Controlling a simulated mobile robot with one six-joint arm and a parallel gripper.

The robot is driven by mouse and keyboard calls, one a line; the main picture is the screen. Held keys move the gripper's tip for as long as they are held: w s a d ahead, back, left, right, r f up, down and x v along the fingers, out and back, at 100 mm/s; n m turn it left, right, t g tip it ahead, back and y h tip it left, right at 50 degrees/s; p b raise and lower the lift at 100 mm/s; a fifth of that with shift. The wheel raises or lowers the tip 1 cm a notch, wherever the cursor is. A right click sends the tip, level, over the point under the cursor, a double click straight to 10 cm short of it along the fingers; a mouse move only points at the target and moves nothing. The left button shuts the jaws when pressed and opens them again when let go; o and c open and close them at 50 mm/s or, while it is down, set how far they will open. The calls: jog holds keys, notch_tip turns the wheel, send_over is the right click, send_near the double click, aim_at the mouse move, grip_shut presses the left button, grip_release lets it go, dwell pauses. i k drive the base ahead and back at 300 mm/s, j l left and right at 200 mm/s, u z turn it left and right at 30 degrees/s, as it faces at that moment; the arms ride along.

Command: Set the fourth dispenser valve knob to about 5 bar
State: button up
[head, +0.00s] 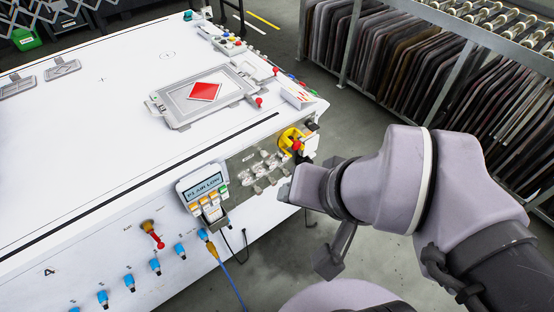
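A grey panel on the front of the white table carries a cluster of small silvery valve knobs (263,166). They are too small to read any pointer or scale, and I cannot tell which is the fourth. My gripper (301,187) is at the end of the arm, just right of the cluster and partly in front of the panel's right end. Its fingertips do not show clearly, so I cannot tell whether it is open or touches a knob.
A yellow-housed red button (290,140) sits at the table corner above my gripper. A red-handled valve (153,235) and several blue fittings (155,266) line the front, one with a hose. A framed plate (205,95) lies on top. A rack of panels (400,65) stands behind.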

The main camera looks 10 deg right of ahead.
aim_at(272, 181)
jog(key=k+l+z, duration=0.15)
jog(key=z, duration=0.6)
jog(key=i+j, duration=0.2)
jog(key=i, duration=0.3)
